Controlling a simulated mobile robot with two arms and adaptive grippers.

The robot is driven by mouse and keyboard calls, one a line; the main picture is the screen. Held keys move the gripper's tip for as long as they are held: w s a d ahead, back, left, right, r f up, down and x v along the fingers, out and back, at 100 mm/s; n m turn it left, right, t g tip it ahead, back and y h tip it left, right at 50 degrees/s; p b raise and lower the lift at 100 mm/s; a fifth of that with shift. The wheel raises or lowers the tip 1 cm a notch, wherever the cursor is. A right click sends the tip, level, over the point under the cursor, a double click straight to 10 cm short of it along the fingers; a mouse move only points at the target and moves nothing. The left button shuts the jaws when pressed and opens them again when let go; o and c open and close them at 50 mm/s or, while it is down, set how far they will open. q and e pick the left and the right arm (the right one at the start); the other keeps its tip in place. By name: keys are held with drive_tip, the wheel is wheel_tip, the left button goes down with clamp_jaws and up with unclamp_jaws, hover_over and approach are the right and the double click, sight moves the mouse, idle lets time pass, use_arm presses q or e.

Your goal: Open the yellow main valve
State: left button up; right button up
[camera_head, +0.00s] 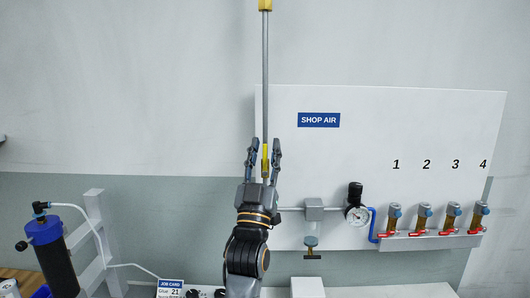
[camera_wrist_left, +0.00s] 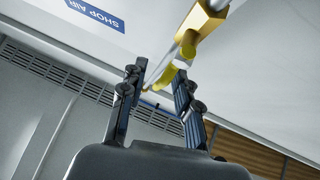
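The yellow main valve (camera_head: 265,160) is on a grey vertical pipe (camera_head: 265,80) at the left edge of the white SHOP AIR board. Its yellow handle appears roughly in line with the pipe. My left gripper (camera_head: 265,146) points up at the valve, its two fingers apart on either side of the yellow part in the head view. In the left wrist view the yellow valve (camera_wrist_left: 203,24) is beyond the open fingertips (camera_wrist_left: 160,70). I cannot tell whether a finger touches it. My gripper and wrist hide the lower pipe. My right gripper is not in view.
The SHOP AIR board (camera_head: 400,120) carries a gauge with a black-knobbed regulator (camera_head: 357,213) and several numbered outlets with red levers (camera_head: 420,232). A blue and black cylinder (camera_head: 52,255) stands at lower left. A job card (camera_head: 170,288) is at the bottom.

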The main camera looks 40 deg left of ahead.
use_arm(q)
drive_tip(key=v, duration=1.2)
idle(0.4)
